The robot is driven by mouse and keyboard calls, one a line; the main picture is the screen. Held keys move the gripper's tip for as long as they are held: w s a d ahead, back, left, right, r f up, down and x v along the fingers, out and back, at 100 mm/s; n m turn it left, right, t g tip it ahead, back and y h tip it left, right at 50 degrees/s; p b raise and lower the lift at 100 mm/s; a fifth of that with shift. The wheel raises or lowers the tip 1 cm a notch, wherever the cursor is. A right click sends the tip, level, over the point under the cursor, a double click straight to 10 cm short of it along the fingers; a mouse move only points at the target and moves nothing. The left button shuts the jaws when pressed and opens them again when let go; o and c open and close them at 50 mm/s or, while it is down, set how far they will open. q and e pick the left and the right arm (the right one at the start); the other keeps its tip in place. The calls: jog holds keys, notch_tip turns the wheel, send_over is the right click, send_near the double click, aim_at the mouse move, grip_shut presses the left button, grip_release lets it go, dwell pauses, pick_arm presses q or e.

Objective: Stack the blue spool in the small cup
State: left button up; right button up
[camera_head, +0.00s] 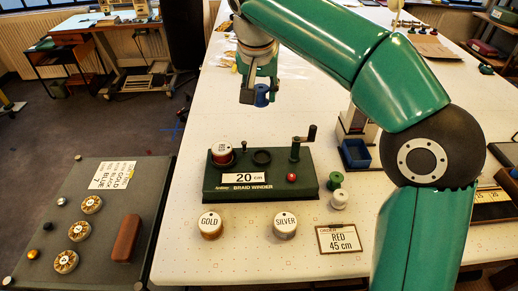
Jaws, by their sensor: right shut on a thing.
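The blue spool (262,96) is held by my right gripper (256,92) above the far part of the white table. The gripper is shut on it, and the arm comes in from the right. The green braid winder (235,190) stands nearer, below the gripper in the picture. An empty dark round cup (262,157) is on its top and looks like the small cup. A red spool (222,155) with a white top sits to its left. The blue spool is well apart from the cup. My left gripper is not in view.
The winder's crank (302,143) rises right of the cup. Green (335,180) and white (340,200) spools stand beside the winder. A blue bin (355,153) stands right.

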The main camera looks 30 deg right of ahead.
jog(key=f, duration=0.6)
jog(key=f+b, duration=0.1)
jog(key=f, duration=0.4)
jog(key=shift+s+d+f, duration=0.1)
jog(key=shift+d+f, duration=0.1)
jog(key=shift+f, duration=2.55)
jog(key=shift+c, duration=0.3)
jog(key=o, duration=0.9)
jog(key=v, duration=1.2)
jog(key=shift+s, duration=0.1)
